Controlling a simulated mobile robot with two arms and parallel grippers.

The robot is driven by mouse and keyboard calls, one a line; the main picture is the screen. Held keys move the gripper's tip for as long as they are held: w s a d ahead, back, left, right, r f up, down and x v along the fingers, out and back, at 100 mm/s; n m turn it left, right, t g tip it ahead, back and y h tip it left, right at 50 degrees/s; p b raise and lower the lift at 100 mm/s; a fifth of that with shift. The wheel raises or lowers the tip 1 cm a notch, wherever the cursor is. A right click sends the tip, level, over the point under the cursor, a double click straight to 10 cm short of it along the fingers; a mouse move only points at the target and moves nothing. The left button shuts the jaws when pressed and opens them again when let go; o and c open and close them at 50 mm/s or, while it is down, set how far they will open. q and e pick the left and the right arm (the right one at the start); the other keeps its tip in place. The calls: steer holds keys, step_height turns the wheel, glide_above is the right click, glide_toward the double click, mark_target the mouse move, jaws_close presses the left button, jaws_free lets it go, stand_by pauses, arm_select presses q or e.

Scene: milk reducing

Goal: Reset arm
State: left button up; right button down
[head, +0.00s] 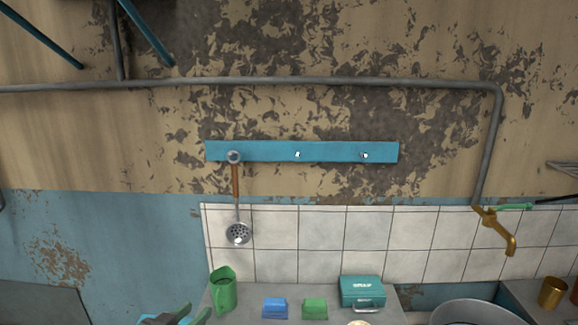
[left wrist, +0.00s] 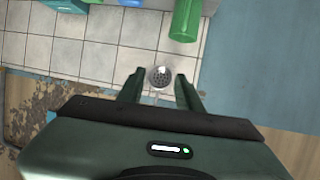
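My left gripper (head: 192,314) shows only in part at the bottom edge of the head view, left of the green jug. In the left wrist view my left gripper (left wrist: 159,88) has its two fingers spread apart, with nothing held between them. A skimmer with a wooden handle (head: 236,198) hangs from the left end of the blue wall rack (head: 330,152). Its perforated bowl (left wrist: 160,77) shows beyond and between the fingertips in the left wrist view. My right gripper is not in view.
A green jug (head: 222,290), a blue item (head: 275,308), a green item (head: 315,308) and a teal box (head: 362,292) stand below the tiles. A brass tap (head: 495,230), a basin (head: 475,312) and a brass cup (head: 552,292) are at right. A pipe (head: 300,82) crosses the wall.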

arm_select(q)
steer(key=s+f+g+y, duration=0.2)
steer(key=s+f+g, duration=0.45)
steer(key=s, duration=0.85)
steer(key=s+f+g+y, duration=0.1)
steer(key=s+f+g, duration=0.2)
steer(key=s+f, duration=0.95)
steer(key=s+f+g, duration=0.1)
steer(key=s+f, duration=0.2)
steer(key=f, duration=0.9)
steer(key=s+f+g, duration=0.1)
steer(key=s+f, duration=0.1)
steer(key=f, duration=1.1)
steer(key=s+a+f+g, duration=0.1)
steer(key=s+a+f, duration=0.2)
steer(key=s+f, duration=1.2)
steer(key=shift+s+f, duration=0.35)
steer(key=shift+s, duration=0.6)
